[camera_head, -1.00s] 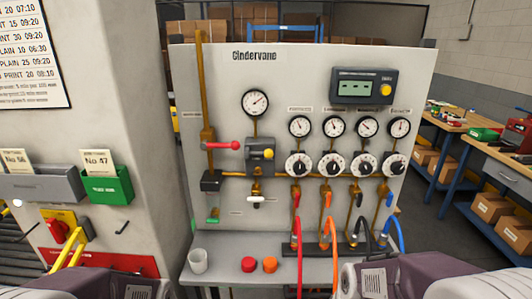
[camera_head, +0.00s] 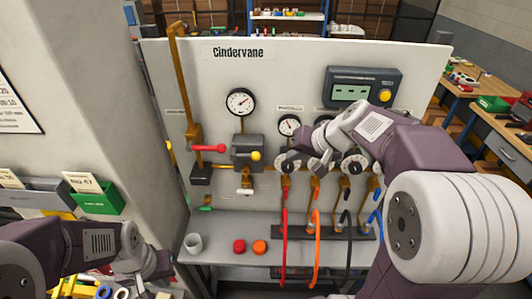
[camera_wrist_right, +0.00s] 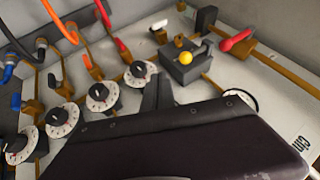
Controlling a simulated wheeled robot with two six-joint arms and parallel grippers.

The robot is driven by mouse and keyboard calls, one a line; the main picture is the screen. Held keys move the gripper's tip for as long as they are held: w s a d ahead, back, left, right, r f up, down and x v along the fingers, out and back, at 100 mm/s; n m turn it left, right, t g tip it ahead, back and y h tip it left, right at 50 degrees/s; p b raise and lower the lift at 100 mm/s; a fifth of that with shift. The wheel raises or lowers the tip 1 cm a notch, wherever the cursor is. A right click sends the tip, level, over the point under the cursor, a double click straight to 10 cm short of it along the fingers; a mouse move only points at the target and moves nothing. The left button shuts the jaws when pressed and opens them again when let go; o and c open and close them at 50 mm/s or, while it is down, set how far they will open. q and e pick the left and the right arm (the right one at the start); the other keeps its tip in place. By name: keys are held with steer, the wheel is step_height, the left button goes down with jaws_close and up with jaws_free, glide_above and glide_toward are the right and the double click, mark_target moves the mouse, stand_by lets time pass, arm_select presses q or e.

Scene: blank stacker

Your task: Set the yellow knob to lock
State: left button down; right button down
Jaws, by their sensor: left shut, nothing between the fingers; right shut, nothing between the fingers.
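The yellow knob (camera_head: 255,156) sits on the front of a grey box (camera_head: 243,146) on the white panel, below the large gauge. In the right wrist view the yellow knob (camera_wrist_right: 186,57) shows above the centre, on the grey box (camera_wrist_right: 185,70). My right gripper (camera_head: 287,157) is shut and empty, in front of the panel just right of the knob and apart from it. Its dark fingers (camera_wrist_right: 158,92) show in the wrist view, below and left of the knob. My left gripper (camera_head: 162,264) is shut, low at the left, away from the panel. I cannot read any knob marking.
A red lever (camera_head: 208,148) projects left of the box and a white valve handle (camera_head: 245,191) sits below it. Dials stand to the right, partly behind my right arm. A display (camera_head: 352,92) has its own yellow button (camera_head: 385,95).

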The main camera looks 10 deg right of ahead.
mark_target(245, 156)
steer(key=w+a+f+p, duration=0.3)
steer(key=w+a+f, duration=0.2)
steer(key=w+f, duration=0.1)
steer(key=shift+w+a+f, duration=0.2)
steer(key=shift+w+f, duration=0.05)
steer(key=shift+w, duration=0.6)
steer(key=a, duration=0.2)
steer(key=w+a+p, duration=0.1)
steer(key=a, duration=0.1)
steer(key=shift+a+r, duration=0.1)
steer(key=shift+a, duration=0.05)
